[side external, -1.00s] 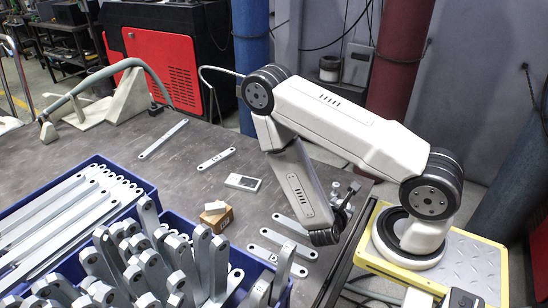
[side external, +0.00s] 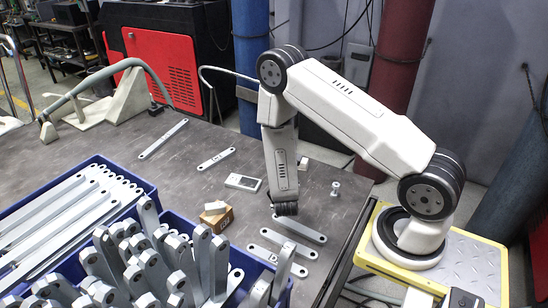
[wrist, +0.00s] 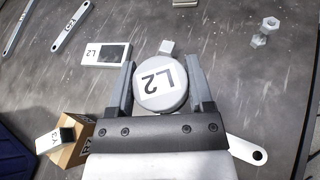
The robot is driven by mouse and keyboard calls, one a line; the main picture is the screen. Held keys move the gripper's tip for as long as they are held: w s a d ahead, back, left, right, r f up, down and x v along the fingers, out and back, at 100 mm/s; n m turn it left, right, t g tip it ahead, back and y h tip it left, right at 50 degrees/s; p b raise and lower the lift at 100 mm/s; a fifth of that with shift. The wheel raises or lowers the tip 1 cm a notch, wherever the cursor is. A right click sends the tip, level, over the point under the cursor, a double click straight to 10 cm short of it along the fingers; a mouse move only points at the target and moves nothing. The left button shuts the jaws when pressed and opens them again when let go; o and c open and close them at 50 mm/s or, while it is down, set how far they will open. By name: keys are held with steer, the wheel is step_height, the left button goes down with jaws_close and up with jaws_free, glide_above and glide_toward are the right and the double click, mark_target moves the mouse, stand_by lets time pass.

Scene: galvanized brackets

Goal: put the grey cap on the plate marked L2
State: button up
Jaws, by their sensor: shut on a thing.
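The round grey cap (wrist: 161,87), its top lettered L2, is between my gripper's fingers (wrist: 160,95) in the wrist view, and the gripper is shut on it. In the side view my gripper (side external: 286,209) points down over the table behind the loose brackets; the cap cannot be made out there. The plate marked L2 (wrist: 107,53), pale with a dark square at one end, lies flat beyond the left finger, apart from the cap. It also shows in the side view (side external: 243,182), left of my gripper.
A cardboard box (side external: 217,216) with a pale block marked Y3 (wrist: 55,140) on top stands near the plate. Loose flat brackets (side external: 299,229) lie close by. A bolt-like piece (side external: 336,188) stands at right. Blue crates (side external: 177,222) of brackets fill the front left.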

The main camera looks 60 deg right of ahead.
steer(key=w+r+n+t+y, duration=0.1)
steer(key=w+r, duration=0.1)
steer(key=w, duration=0.3)
steer(key=shift+w+d+r+n+t, duration=0.15)
steer(key=shift+w+d+n+t, duration=0.2)
steer(key=shift+d+t, duration=0.1)
glide_above(250, 183)
steer(key=s+a, duration=0.1)
steer(key=s, duration=0.1)
step_height(250, 183, down, 8)
steer(key=shift+r, duration=0.2)
steer(key=shift+w+d+f, duration=0.2)
steer(key=shift+w+f, duration=0.45)
steer(key=shift+f, duration=0.1)
steer(key=shift+w+d+f, duration=0.15)
steer(key=shift+w+f, duration=0.15)
steer(key=shift+f, duration=1.65)
